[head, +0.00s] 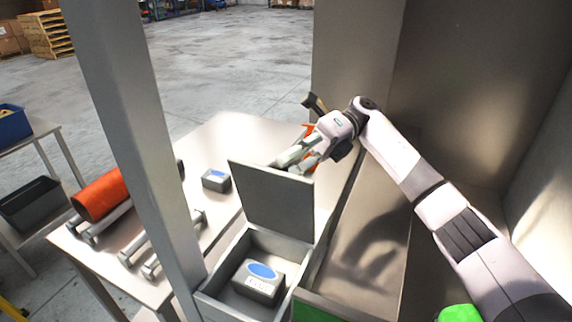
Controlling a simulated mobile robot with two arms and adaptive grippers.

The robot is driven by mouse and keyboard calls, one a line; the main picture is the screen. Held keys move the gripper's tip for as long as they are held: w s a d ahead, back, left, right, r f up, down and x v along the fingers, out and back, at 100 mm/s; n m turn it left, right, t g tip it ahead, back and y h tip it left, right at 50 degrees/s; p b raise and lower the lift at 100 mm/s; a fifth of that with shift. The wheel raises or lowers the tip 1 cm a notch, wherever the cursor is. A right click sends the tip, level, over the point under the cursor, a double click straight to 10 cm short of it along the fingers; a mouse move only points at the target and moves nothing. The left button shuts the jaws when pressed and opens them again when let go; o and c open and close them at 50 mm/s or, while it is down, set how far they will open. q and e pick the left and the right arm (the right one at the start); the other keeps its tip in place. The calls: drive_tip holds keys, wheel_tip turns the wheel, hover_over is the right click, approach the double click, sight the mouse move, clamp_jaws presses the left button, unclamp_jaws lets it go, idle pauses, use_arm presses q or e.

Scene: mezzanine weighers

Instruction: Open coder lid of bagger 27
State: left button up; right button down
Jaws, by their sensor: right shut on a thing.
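The coder lid (272,200) is a flat grey panel standing raised, nearly upright, at the back edge of the open coder box (208,303). Inside the box sits a grey block (258,284) with a blue oval label. My right gripper (292,164) is at the lid's top right edge and shut on the lid; the lid hides part of its fingertips. My left gripper is not in view.
A steel table (222,132) behind the box holds a second labelled grey block (216,180), metal bars and an orange roll (101,194). A grey post (125,110) rises left of the box. A steel chute (357,235) and tall panels stand on the right.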

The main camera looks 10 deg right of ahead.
drive_tip(key=shift+f, duration=0.1)
drive_tip(key=c, duration=1.3)
unclamp_jaws()
drive_tip(key=shift+v, duration=3.8)
